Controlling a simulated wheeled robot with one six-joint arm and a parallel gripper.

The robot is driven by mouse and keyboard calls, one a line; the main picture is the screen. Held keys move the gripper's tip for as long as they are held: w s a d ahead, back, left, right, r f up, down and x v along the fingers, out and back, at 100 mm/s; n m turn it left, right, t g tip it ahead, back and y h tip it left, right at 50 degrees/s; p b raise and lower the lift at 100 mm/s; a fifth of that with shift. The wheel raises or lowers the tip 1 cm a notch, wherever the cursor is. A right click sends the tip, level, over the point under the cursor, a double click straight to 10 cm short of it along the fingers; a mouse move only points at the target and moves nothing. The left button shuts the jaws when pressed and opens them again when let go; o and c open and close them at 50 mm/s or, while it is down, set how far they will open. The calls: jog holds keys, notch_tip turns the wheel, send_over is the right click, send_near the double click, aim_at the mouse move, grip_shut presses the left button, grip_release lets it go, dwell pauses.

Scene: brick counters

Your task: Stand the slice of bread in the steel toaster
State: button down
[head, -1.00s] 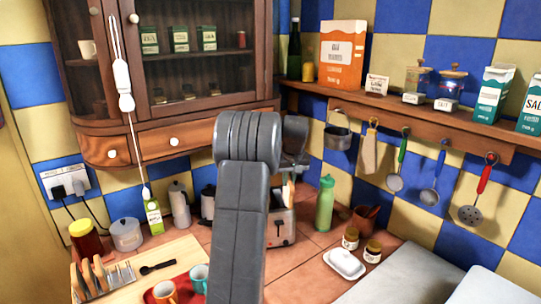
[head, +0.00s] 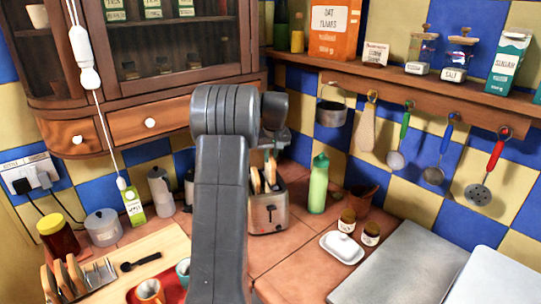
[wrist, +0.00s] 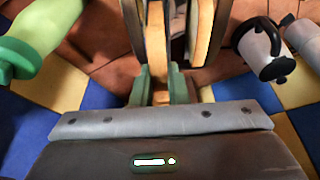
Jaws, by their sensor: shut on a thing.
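The steel toaster (head: 268,214) stands on the tiled counter behind my arm, with its lever side showing. My gripper (wrist: 158,88) is shut on a slice of bread (wrist: 156,42), which is upright and edge-on between the green finger pads. In the head view this slice (head: 270,172) rises at the toaster's top, right of a second slice (head: 255,183). The second slice also shows in the wrist view (wrist: 201,30).
A green bottle (head: 318,185) stands close right of the toaster. A white butter dish (head: 342,246) and jars are in front right. A toast rack (head: 75,280) is at front left. Utensils hang from the rail above.

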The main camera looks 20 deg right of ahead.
aim_at(270, 166)
jog(key=shift+f+b, duration=1.3)
jog(key=shift+f, duration=1)
jog(key=c, duration=1.3)
grip_release()
jog(key=shift+c, duration=0.2)
jog(key=b+v, duration=0.1)
jog(key=v, duration=1.2)
jog(key=shift+r, duration=0.4)
